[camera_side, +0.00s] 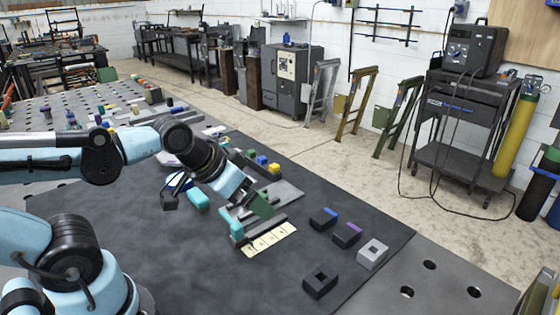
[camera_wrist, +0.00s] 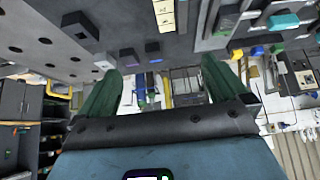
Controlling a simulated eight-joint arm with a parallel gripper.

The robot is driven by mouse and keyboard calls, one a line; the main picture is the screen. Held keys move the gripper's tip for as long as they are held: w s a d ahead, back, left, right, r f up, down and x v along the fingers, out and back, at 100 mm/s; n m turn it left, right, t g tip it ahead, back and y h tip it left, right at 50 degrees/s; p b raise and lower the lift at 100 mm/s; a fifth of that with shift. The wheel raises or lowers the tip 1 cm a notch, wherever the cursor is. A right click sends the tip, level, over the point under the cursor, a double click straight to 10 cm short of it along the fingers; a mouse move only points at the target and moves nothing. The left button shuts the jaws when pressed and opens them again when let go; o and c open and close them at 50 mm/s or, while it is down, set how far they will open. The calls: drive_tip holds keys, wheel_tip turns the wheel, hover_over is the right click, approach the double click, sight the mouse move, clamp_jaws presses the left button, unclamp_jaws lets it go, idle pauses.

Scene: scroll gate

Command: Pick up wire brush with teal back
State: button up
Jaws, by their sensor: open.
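A teal-topped piece (camera_side: 197,201) lies on the dark mat, left of my gripper in the side view. Another teal piece (camera_side: 233,222) is close below-left of my gripper, by a grey rail. A teal block (camera_wrist: 283,21) also shows at the upper right in the wrist view. No bristles can be made out, so I cannot tell which is the wire brush. My gripper (camera_side: 260,203) has green fingers and hovers near the rail. In the wrist view its fingers (camera_wrist: 160,85) are spread wide with nothing held between them.
A cream label strip (camera_side: 269,239) lies beside the rail. Blocks with blue (camera_side: 323,217) and purple (camera_side: 346,234) tops, a light grey square block (camera_side: 372,253) and a dark open box (camera_side: 320,284) stand to the right. The mat's (camera_side: 210,275) front is clear.

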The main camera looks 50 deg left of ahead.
drive_tip(key=w+a+g+y, duration=0.15)
drive_tip(key=a+g, duration=0.25)
drive_tip(key=a, duration=0.8)
drive_tip(key=g+h, duration=0.2)
drive_tip(key=g, duration=0.1)
hover_over(197, 194)
drive_tip(key=shift+y, duration=0.25)
wheel_tip(197, 194, down, 8)
drive_tip(key=shift+s, duration=0.15)
drive_tip(key=shift+w+f, duration=0.2)
drive_tip(key=shift+f, duration=2.45)
drive_tip(key=shift+c, duration=0.3)
drive_tip(key=c, duration=0.8)
drive_tip(key=shift+c, duration=0.2)
drive_tip(key=shift+r, duration=0.1)
